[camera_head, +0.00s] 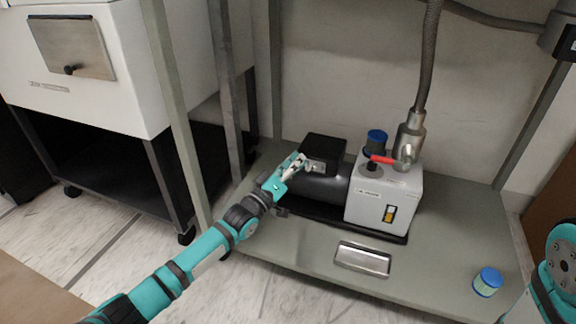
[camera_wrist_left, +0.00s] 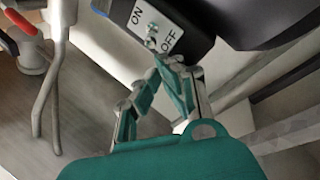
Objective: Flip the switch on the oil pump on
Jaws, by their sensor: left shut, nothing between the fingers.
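The oil pump (camera_head: 383,207) stands on the lower shelf, with a light grey housing and a dark motor. A black switch box (camera_head: 323,149) sits on the motor. In the left wrist view, the box carries a white plate marked ON and OFF (camera_wrist_left: 160,22) with a small metal toggle switch (camera_wrist_left: 151,41). I cannot tell which way the toggle leans. My left gripper (camera_head: 300,160) is shut and empty at the left front of the box. In the wrist view its fingertips (camera_wrist_left: 168,62) are just below the OFF end of the plate. My right gripper is out of view.
A metal tray (camera_head: 362,259) and a blue-capped jar (camera_head: 487,282) stand on the shelf (camera_head: 440,262). A red-handled valve (camera_head: 382,159) and hose (camera_head: 428,60) rise from the pump. A frame post (camera_head: 176,110) stands left of my left arm.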

